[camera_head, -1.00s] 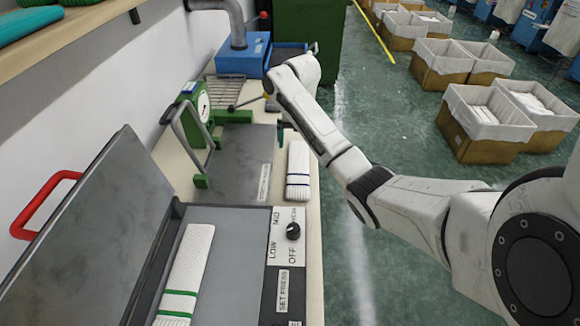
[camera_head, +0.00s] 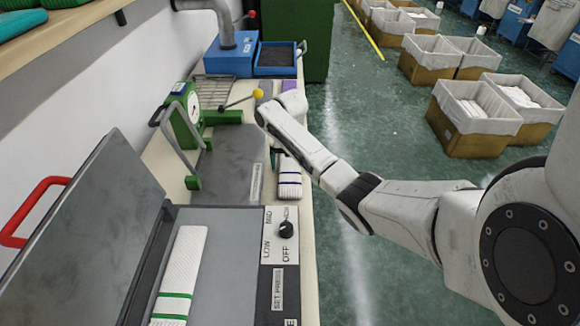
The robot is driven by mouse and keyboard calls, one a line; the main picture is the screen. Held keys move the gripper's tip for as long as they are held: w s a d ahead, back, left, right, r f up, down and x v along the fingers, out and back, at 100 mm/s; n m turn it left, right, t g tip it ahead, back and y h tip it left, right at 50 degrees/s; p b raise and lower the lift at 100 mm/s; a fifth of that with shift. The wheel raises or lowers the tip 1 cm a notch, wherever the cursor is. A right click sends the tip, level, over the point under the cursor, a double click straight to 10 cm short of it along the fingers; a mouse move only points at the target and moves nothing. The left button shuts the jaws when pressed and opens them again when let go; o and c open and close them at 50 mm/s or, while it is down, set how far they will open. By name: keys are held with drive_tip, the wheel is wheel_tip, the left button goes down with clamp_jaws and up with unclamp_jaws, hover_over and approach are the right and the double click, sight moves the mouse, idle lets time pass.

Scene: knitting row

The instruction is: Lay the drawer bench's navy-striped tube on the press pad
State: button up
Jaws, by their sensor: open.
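A green-striped white tube (camera_head: 182,275) lies on that pad's left part.
The press lid (camera_head: 95,225) is tilted up, with a red handle (camera_head: 32,212). A control knob (camera_head: 286,229) is right of the pad. Beyond are a grey plate (camera_head: 228,165), a green dial scale (camera_head: 187,115) and a blue tray (camera_head: 275,60). Lined boxes (camera_head: 475,115) stand on the floor.

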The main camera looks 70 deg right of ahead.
drive_tip(key=c, duration=1)
drive_tip(key=shift+c, duration=0.2)
